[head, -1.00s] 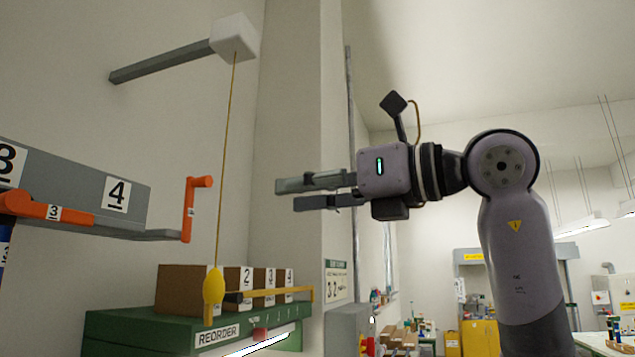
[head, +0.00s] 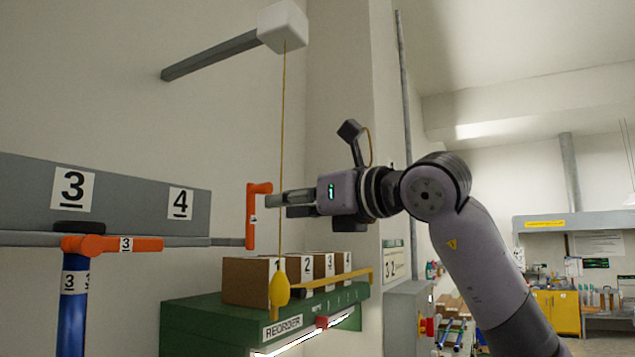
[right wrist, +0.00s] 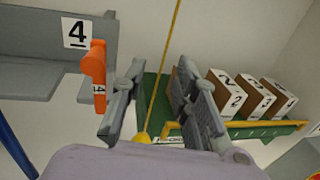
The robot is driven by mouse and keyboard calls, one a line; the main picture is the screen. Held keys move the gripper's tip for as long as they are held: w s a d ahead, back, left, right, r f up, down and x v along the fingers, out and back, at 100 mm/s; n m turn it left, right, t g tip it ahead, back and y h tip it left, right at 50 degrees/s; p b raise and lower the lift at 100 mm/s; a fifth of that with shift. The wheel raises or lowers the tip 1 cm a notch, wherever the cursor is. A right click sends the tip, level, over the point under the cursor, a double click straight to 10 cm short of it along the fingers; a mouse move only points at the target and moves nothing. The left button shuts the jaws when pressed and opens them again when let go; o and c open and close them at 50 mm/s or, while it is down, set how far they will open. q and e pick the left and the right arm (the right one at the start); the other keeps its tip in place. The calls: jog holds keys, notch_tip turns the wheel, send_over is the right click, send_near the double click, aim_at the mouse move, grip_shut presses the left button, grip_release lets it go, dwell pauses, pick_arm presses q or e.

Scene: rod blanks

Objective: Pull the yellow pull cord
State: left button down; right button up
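The yellow pull cord (head: 282,130) hangs from a white box (head: 283,27) on a grey wall arm. Its yellow bulb-shaped handle (head: 280,290) hangs in front of the green shelf. My right gripper (head: 278,206) is level, at the height of the cord's lower half, above the handle. In the right wrist view its fingers (right wrist: 158,88) are spread apart. The cord (right wrist: 168,60) shows between them there, with the handle (right wrist: 142,138) low, partly hidden by the gripper body. I cannot tell whether a finger touches the cord. My left gripper is not in view.
An orange handle (head: 254,215) on the grey numbered rack stands just left of the fingers. Several numbered boxes (head: 250,282) sit on the green REORDER shelf (head: 205,315) below. A yellow bar (head: 340,281) sticks out over the shelf's front.

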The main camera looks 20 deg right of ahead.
jog(key=shift+p+x, duration=0.3)
jog(key=shift+x, duration=0.75)
jog(key=shift+c, duration=0.3)
grip_shut()
jog(key=shift+f, duration=0.15)
jog(key=shift+f+b, duration=0.85)
jog(key=shift+b, duration=0.15)
jog(key=shift+o, duration=0.5)
grip_release()
jog(key=shift+r, duration=0.1)
